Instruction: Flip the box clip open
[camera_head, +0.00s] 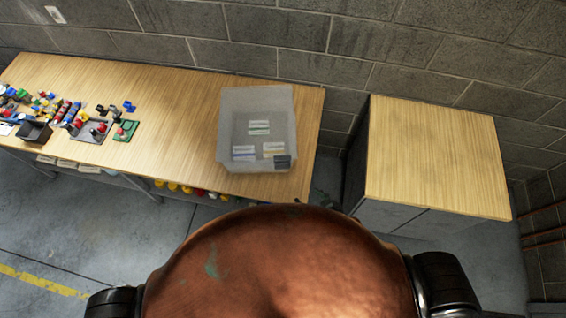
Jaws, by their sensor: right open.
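A clear grey plastic box (227,115) stands on the wooden table near its right end. Pale labelled items show inside it or through its walls. A small dark grey patch (282,162) sits at its front right corner. I cannot tell whether it is the clip, or whether the clip is open. Only small dark parts of what seems to be my right gripper (326,202) show past my rounded brown body, below and right of the box and apart from it. Most of it is hidden. My left gripper is not in view.
The wooden table (180,110) holds several coloured small parts and a black bin (34,131) on its left. The table is clear between these and the box. A wood-topped cabinet (435,150) stands to the right across a narrow gap. A block wall runs behind.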

